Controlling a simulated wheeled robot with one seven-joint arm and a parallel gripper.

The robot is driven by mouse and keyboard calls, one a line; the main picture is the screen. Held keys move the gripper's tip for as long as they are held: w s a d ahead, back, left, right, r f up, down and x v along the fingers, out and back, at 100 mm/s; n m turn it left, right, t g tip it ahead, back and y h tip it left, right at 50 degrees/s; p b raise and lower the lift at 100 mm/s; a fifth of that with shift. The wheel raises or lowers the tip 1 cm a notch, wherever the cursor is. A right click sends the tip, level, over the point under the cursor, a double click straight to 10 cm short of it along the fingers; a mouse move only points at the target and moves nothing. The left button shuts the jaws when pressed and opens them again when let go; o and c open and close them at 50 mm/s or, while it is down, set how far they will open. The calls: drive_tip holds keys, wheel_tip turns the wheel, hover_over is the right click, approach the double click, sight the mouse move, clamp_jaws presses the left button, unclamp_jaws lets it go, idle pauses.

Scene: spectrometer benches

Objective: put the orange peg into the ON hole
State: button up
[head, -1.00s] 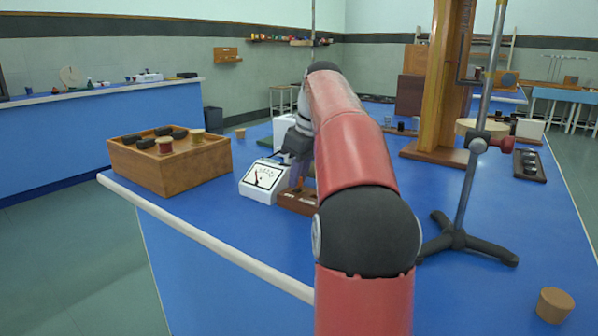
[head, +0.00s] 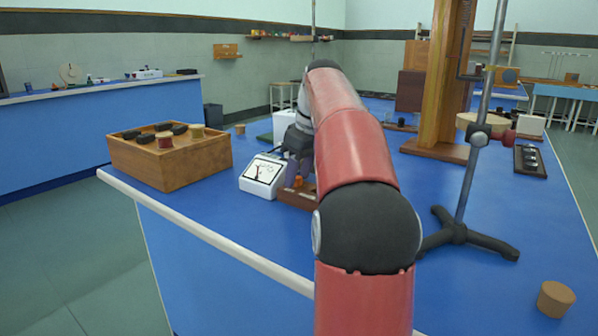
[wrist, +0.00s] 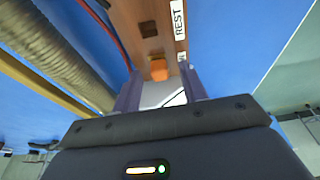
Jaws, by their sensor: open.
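The orange peg (head: 298,181) is at the brown wooden block (head: 297,198) beside the white meter (head: 262,175). In the wrist view the peg (wrist: 159,69) shows at the near end of the block, beyond an empty-looking square hole (wrist: 149,29) and the REST label (wrist: 180,18). My gripper (wrist: 160,92) is open, with its purple fingers on either side of the view below the peg. In the head view my gripper (head: 292,175) is close to the block, partly hidden by my arm. No ON label is readable, and how deep the peg sits is unclear.
A wooden box (head: 170,165) with dark pieces and spools stands to the left. A stand with a dark tripod foot (head: 460,235) and a tan cylinder (head: 555,301) are to the right. A red cable (wrist: 103,28) runs beside the block. The blue bench front is mostly clear.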

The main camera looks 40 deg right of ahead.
drive_tip(key=p+v, duration=0.2)
drive_tip(key=v, duration=0.5)
drive_tip(key=shift+r+p, duration=0.3)
drive_tip(key=shift+r, duration=0.1)
drive_tip(key=shift+s, duration=0.1)
